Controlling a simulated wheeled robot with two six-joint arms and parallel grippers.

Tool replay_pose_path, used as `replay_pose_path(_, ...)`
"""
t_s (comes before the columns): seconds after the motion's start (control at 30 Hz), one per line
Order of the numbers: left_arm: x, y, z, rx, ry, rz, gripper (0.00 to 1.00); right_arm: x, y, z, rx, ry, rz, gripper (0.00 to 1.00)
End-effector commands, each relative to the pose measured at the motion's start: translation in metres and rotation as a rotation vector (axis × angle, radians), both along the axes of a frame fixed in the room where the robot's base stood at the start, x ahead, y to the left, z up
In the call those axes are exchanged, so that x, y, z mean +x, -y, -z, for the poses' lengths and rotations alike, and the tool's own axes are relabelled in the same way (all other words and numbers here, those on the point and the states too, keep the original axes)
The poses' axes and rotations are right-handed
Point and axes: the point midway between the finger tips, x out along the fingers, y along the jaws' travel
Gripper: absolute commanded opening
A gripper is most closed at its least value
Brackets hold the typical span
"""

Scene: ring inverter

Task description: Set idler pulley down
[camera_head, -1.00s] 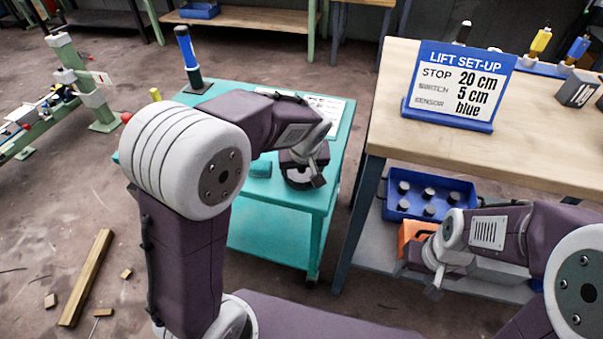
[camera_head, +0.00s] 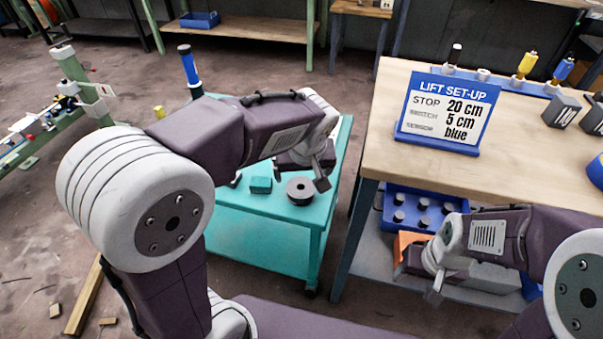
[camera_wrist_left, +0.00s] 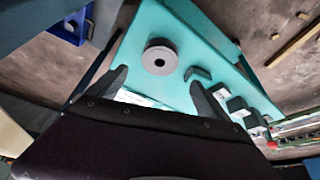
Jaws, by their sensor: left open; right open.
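The idler pulley is a dark grey disc (camera_head: 300,190) with a centre hole, lying flat on the teal cart top (camera_head: 262,214) near its front right. In the left wrist view the pulley (camera_wrist_left: 160,57) lies beyond and between the spread fingers, touching neither. My left gripper (camera_head: 320,178) is above and just behind the pulley in the head view, open and empty; its fingers also show in the left wrist view (camera_wrist_left: 155,88). My right gripper (camera_head: 435,285) hangs low at the right, in front of the workbench's lower shelf, with nothing seen in it.
A teal block (camera_head: 261,185) lies left of the pulley, and a blue-handled tool (camera_head: 189,68) stands at the cart's back left. The wooden workbench (camera_head: 400,155) is to the right with a lift set-up sign (camera_head: 447,110). A blue bin (camera_head: 425,205) sits below it.

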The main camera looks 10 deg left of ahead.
Motion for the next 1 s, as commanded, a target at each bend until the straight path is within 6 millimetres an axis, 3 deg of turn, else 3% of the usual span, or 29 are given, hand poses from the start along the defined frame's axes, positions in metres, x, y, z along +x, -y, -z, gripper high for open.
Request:
replay_pose_path(0.1,-0.003,0.001,-0.008,0.000,-0.001,0.000,0.90,0.000,0.000,-0.004,0.000,0.000,0.000,0.56)
replay_pose_path(0.23,-0.007,-0.001,-0.002,0.001,-0.014,0.008,0.90,0.000,0.000,-0.003,0.000,0.000,0.000,0.56)
replay_pose_path(0.33,-0.034,-0.022,0.041,-0.006,-0.116,0.096,0.90,0.000,0.000,-0.003,0.000,0.000,0.000,0.56)
replay_pose_path(0.43,-0.077,-0.044,0.091,-0.039,-0.217,0.210,0.90,0.000,0.000,-0.003,0.000,0.000,0.000,0.56)
replay_pose_path(0.5,-0.104,-0.054,0.115,-0.060,-0.255,0.269,0.90,0.000,0.000,-0.003,0.000,0.000,0.000,0.56)
replay_pose_path(0.6,-0.127,-0.061,0.132,-0.075,-0.280,0.315,0.90,0.000,0.000,-0.003,0.000,0.000,0.000,0.56)
replay_pose_path(0.87,-0.132,-0.062,0.135,-0.076,-0.283,0.335,0.90,0.000,0.000,-0.003,0.000,0.000,0.000,0.56)
replay_pose_path(1.0,-0.131,-0.062,0.119,-0.075,-0.282,0.334,0.90,0.000,0.000,-0.018,0.000,0.000,0.000,0.56)
